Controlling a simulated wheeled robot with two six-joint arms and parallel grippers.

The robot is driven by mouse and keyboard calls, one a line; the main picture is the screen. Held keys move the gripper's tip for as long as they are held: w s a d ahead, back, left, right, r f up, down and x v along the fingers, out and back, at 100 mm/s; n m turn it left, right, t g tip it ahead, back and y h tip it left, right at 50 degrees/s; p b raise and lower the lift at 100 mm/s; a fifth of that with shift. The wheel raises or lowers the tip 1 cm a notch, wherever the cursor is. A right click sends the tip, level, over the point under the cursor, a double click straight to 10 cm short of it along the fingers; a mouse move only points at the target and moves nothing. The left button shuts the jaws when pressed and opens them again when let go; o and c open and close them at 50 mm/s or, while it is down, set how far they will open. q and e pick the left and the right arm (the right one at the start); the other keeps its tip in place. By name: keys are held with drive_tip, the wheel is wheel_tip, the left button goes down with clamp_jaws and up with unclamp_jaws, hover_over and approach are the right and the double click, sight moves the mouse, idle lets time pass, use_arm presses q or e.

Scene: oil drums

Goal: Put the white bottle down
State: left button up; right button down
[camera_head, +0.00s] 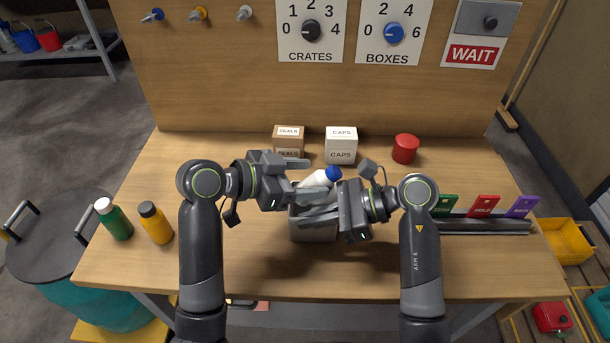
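The white bottle (316,180) with a blue cap is tilted, its cap end up and to the right, above a grey open container (313,233) at the middle of the table. My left gripper (305,176) is at the bottle's left; its fingers are spread apart, one behind the bottle and one near its lower end. My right gripper (312,207) reaches in from the right, just in front of the bottle and over the container. The bottle's lower end is hidden by the fingers. I cannot tell whether the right fingers hold it.
Boxes marked SEALS (289,140) and CAPS (341,146) and a red can (405,149) stand at the back. Green (115,220) and yellow (156,223) bottles stand at the left. A grey rail (470,227) with coloured tags lies at the right. The front of the table is clear.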

use_arm(q)
drive_tip(key=shift+r, duration=0.1)
drive_tip(key=shift+a+r, duration=0.1)
drive_tip(key=shift+r, duration=0.05)
drive_tip(key=v, duration=1.1)
drive_tip(key=shift+s+a, duration=0.3)
drive_tip(key=shift+r, duration=0.1)
use_arm(e)
drive_tip(key=c, duration=1.6)
unclamp_jaws()
drive_tip(key=shift+o, duration=0.2)
drive_tip(key=v, duration=1.2)
drive_tip(key=shift+f, duration=0.1)
